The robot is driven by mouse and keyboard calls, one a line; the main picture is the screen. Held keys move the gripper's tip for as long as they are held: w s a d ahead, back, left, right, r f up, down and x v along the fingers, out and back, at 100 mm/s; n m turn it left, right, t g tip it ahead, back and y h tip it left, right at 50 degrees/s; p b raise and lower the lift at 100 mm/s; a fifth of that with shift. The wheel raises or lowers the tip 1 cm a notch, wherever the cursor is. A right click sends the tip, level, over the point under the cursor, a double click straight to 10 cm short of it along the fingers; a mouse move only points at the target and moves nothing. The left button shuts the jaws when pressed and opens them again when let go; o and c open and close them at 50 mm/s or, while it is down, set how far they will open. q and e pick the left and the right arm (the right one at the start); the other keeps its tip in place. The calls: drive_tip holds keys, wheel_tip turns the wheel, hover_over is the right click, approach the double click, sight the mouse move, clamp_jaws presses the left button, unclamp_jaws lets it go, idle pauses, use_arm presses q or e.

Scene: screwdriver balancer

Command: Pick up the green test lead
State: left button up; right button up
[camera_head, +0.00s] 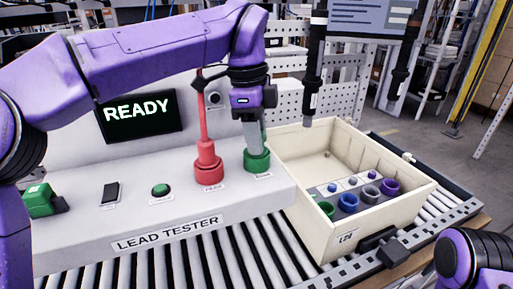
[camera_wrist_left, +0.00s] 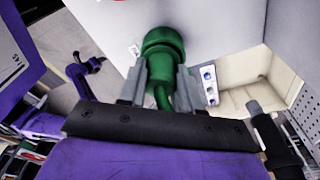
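The green test lead (camera_wrist_left: 164,62) stands in its green socket on the lead tester (camera_head: 170,231); the green base (camera_head: 257,161) shows in the head view. My left gripper (camera_head: 252,133) points down at it from above. In the left wrist view, the two grey fingers (camera_wrist_left: 161,82) are apart, one on each side of the lead's narrow green part. I see gaps between the fingers and that part. In the head view the fingers hide the lead's upper part. My right gripper is not in view; only a piece of my right arm shows at the lower right.
A red test lead (camera_head: 207,162) stands just left of the green one. A cream box (camera_head: 290,190) with several coloured round pieces sits on the roller conveyor (camera_head: 265,250) to the right. The tester's screen (camera_head: 139,113) reads READY.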

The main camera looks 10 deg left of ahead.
use_arm(q)
drive_tip(key=shift+w+f, duration=0.1)
drive_tip(key=shift+w, duration=0.05)
drive_tip(key=c, duration=0.3)
drive_tip(key=shift+r, duration=0.25)
wheel_tip(320, 180, up, 2)
drive_tip(key=shift+w+r+p, duration=0.1)
drive_tip(key=shift+r+p, duration=0.1)
drive_tip(key=shift+p, duration=0.1)
drive_tip(key=s+d+r+b, duration=0.1)
drive_tip(key=s+r, duration=0.2)
drive_tip(key=s, duration=0.1)
drive_tip(key=s+r+b, duration=0.1)
drive_tip(key=s+r, duration=0.2)
drive_tip(key=s, duration=0.2)
drive_tip(key=s+d+r+b, duration=0.1)
drive_tip(key=s+r, duration=0.3)
drive_tip(key=s, duration=0.1)
drive_tip(key=shift+d+r, duration=0.1)
drive_tip(key=shift+d, duration=0.25)
